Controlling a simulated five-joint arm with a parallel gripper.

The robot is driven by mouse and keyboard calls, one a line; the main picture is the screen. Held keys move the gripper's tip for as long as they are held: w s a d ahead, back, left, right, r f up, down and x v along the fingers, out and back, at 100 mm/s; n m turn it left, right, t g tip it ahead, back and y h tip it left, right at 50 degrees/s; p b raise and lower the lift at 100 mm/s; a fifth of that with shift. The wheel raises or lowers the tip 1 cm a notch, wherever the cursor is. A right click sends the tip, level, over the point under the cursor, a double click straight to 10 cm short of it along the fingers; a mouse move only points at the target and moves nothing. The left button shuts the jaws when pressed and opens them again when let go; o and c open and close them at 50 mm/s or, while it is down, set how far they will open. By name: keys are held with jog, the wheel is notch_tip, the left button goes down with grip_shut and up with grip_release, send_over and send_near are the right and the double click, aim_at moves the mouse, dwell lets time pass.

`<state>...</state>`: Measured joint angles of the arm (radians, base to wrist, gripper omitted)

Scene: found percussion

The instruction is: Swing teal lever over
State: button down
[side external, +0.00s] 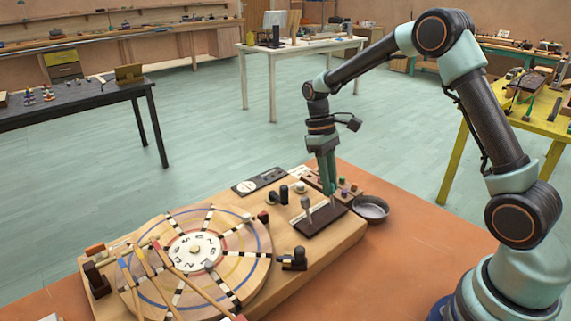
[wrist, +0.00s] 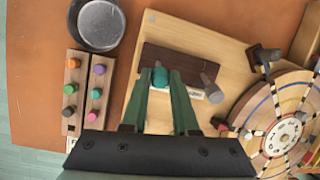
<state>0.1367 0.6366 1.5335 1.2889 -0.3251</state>
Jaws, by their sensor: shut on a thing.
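The teal lever (wrist: 160,76) stands on a dark brown base plate (wrist: 157,55) on the wooden board, its rounded top showing between my fingertips in the wrist view. My gripper (side external: 331,197) points down over this plate (side external: 318,222) and is shut on the teal lever. It also shows in the wrist view (wrist: 161,80). A grey lever (wrist: 208,82) stands on the same plate, tilted, to the right of the teal one; it also shows in the side view (side external: 306,203). In the side view, my fingers mostly hide the teal lever.
A metal pan (side external: 370,208) sits beside the board. Peg strips with coloured pegs (wrist: 85,90) lie left of the plate in the wrist view. A large numbered wheel (side external: 195,252) with sticks across it fills the board's front left. A small dark bracket (side external: 293,260) stands near the plate.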

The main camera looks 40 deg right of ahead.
jog(key=s+t, duration=0.1)
jog(key=t, duration=0.1)
jog(key=s+t, duration=0.2)
jog(key=shift+a+r+h, duration=0.15)
jog(key=shift+r+h, duration=0.05)
jog(key=shift+h, duration=0.1)
jog(key=shift+s+f+t+h, duration=0.15)
jog(key=shift+s+t, duration=0.3)
jog(key=shift+t, duration=0.3)
jog(key=shift+s+f+t+h, duration=0.15)
jog(key=shift+s+t, duration=0.3)
jog(key=shift+t, duration=0.3)
jog(key=shift+s, duration=0.1)
jog(key=c, duration=0.7)
grip_release()
jog(key=shift+r, duration=0.1)
jog(key=shift+r, duration=0.6)
jog(key=v, duration=1)
jog(key=shift+s+r, duration=0.3)
